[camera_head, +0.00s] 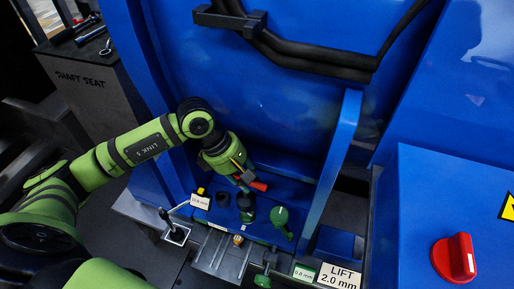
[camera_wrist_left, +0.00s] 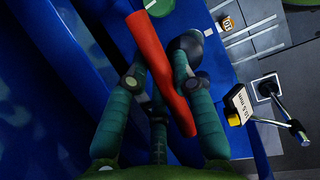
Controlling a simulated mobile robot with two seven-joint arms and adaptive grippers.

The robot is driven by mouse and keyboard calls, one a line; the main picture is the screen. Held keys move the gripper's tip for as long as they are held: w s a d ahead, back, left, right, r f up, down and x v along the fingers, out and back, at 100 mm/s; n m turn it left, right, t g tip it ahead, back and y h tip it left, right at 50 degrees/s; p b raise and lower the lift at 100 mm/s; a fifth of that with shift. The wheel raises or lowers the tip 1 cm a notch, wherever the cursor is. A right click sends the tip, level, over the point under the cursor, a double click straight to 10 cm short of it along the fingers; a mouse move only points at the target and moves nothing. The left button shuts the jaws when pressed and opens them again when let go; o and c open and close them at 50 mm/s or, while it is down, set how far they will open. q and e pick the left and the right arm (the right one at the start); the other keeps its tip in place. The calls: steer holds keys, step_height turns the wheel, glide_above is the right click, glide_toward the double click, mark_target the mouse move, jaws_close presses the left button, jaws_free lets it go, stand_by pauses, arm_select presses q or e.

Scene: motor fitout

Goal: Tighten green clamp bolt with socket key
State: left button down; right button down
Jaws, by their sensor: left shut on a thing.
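My left gripper (camera_head: 246,182) is above the ledge at the foot of the blue housing. It is shut on a red handle (camera_head: 259,186), seemingly the socket key's. In the left wrist view the handle (camera_wrist_left: 158,72) lies slantwise between the green fingers (camera_wrist_left: 160,85). A dark round part (camera_wrist_left: 187,46) shows just behind it; I cannot tell whether they touch. Below the gripper in the head view stand a dark green bolt-like piece (camera_head: 246,207) and a brighter green-headed one (camera_head: 281,217). I cannot tell which is the clamp bolt. My right gripper is not in view.
A blue brace (camera_head: 334,165) rises right of the gripper. A millimetre label (camera_head: 200,201) and a lever on a square plate (camera_head: 175,235) stand left of the bolts. A LIFT 2.0 mm label (camera_head: 340,276) is in front. A red knob (camera_head: 454,258) is far right.

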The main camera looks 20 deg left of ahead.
arm_select(q)
steer(key=shift+w+a+r, duration=0.1)
steer(key=shift+w+r, duration=0.05)
steer(key=shift+w, duration=0.15)
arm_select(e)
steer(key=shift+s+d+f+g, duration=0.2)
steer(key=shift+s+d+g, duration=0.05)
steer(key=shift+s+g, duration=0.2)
arm_select(q)
steer(key=shift+s, duration=0.15)
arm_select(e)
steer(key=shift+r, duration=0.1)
